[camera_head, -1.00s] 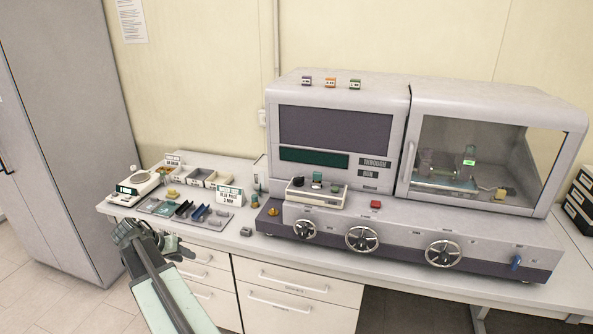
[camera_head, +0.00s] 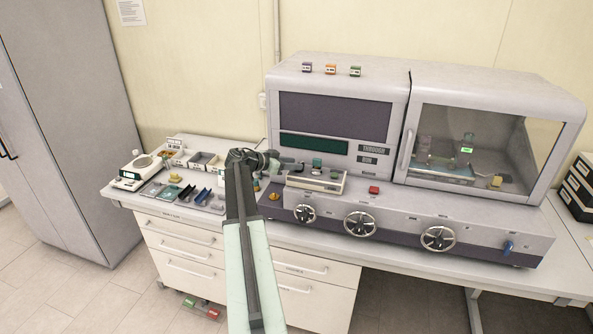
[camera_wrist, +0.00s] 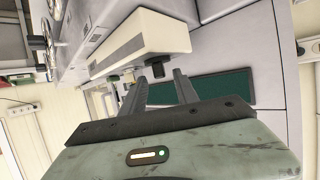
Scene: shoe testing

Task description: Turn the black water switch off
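A pale control box (camera_head: 325,184) sits on the left end of the machine's ledge, with small dark and teal (camera_head: 317,163) knobs on top. The black switch looks to be the dark knob at its left end, largely hidden by my gripper (camera_head: 287,165) in the head view. In the wrist view the box (camera_wrist: 140,38) appears tilted, and a black knob (camera_wrist: 157,69) shows just beyond and between the fingertips. My gripper (camera_wrist: 160,76) is open and empty, pointing at the box's left end. I cannot tell whether it touches the knob.
A glass-fronted chamber (camera_head: 480,150) stands right. Trays, small parts and a scale (camera_head: 138,170) cover the left counter. Red and green items lie on the floor (camera_head: 120,300).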

